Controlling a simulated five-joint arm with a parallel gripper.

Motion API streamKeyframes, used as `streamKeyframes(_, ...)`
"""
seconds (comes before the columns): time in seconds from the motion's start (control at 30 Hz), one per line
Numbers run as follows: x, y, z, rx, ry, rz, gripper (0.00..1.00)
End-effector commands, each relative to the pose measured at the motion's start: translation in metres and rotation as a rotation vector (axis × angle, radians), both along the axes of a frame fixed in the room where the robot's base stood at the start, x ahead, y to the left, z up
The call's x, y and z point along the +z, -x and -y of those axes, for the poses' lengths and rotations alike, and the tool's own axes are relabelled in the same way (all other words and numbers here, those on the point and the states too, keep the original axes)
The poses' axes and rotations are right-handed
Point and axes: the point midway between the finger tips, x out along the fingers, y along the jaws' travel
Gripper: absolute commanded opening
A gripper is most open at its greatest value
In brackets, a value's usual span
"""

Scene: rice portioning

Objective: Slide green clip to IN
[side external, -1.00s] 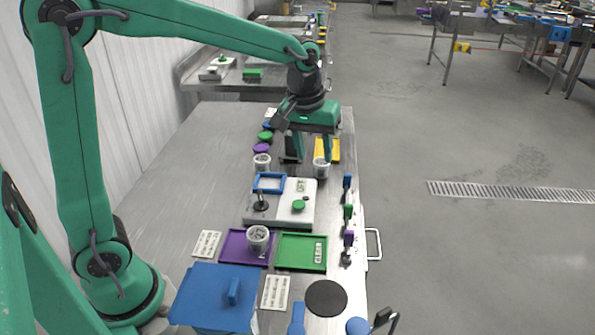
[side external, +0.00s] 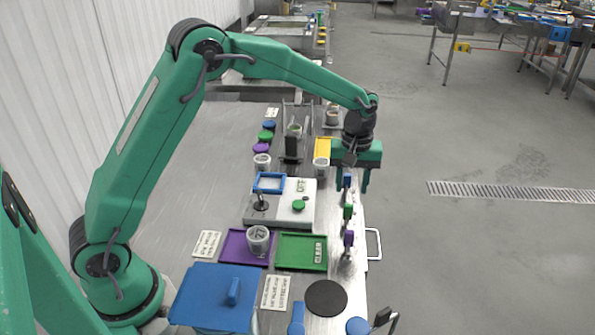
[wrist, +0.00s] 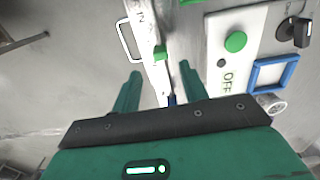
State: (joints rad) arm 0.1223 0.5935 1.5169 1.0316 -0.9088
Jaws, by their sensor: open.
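The green clip (side external: 348,212) stands at the table's right edge, between a blue clip (side external: 347,181) behind it and a purple clip (side external: 349,238) in front. My gripper (side external: 352,188) is open and empty, over the blue clip at the far end of this row. In the wrist view the green clip (wrist: 160,53) lies just beyond the fingertips, about midway between them. The blue clip (wrist: 171,100) shows partly between the fingers. The pale edge strip (wrist: 150,38) bears the letters "IN" past the green clip. Nothing is held.
A white switch box (side external: 281,212) marked OFF, with a green button (wrist: 236,41), stands left of the clips. A green tray (side external: 290,262), a purple tray (side external: 232,250) with a cup and a metal handle (side external: 374,243) are nearby. Open floor lies right of the table.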

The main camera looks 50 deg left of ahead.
Motion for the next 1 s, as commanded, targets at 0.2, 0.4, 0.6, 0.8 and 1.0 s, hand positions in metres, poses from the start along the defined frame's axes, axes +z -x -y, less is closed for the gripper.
streamKeyframes(0.2, -0.008, 0.001, 0.000, -0.001, -0.001, -0.002, 0.44)
streamKeyframes(0.4, -0.027, 0.001, 0.000, -0.001, 0.000, -0.003, 0.44)
streamKeyframes(0.6, -0.052, 0.001, 0.000, -0.001, -0.001, -0.004, 0.44)
streamKeyframes(0.8, -0.071, 0.001, 0.000, -0.001, 0.000, -0.001, 0.44)
streamKeyframes(1.0, -0.078, 0.001, 0.000, -0.001, 0.000, 0.000, 0.44)
